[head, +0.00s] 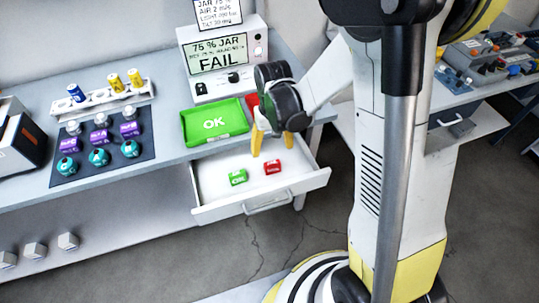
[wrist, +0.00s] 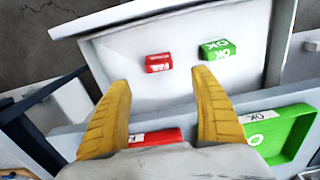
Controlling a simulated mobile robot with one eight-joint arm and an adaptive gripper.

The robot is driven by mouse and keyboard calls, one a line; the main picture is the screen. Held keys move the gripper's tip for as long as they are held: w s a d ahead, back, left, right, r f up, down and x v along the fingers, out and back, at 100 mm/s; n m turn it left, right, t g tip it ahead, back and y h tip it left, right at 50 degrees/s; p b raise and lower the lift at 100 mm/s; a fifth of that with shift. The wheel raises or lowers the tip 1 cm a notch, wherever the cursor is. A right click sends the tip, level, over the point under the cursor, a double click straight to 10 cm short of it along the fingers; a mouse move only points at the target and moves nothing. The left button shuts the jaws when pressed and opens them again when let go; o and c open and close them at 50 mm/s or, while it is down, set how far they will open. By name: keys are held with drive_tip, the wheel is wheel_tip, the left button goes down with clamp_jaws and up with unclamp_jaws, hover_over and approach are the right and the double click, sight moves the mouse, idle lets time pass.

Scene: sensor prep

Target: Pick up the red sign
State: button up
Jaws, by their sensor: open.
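The red sign (head: 273,168) lies in the open white drawer (head: 212,189), to the right of a green OK sign (head: 238,177). In the wrist view the red sign (wrist: 159,62) lies beyond the fingertips, in line with the space between them, and the green sign (wrist: 217,49) is to its right. My gripper (head: 272,147) has yellow fingers and hangs over the back part of the drawer, apart from both signs. In the wrist view my gripper (wrist: 165,95) is open, with nothing between its fingers.
A green OK tray (head: 214,122) stands on the table behind the drawer, with a red tray (head: 252,103) partly hidden by my gripper. A FAIL display (head: 222,62) stands behind. Several jars and bottles sit on a dark mat (head: 62,181) to the left.

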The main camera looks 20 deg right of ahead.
sight(272, 163)
wheel_tip(272, 163, down, 4)
drive_tip(key=shift+f+b, duration=0.2)
drive_tip(key=shift+b, duration=0.6)
wheel_tip(272, 163, down, 5)
drive_tip(key=b, duration=0.3)
drive_tip(key=shift+d+f, duration=0.1)
drive_tip(key=shift+f, duration=0.05)
drive_tip(key=shift+c, duration=0.2)
drive_tip(key=c, duration=1.2)
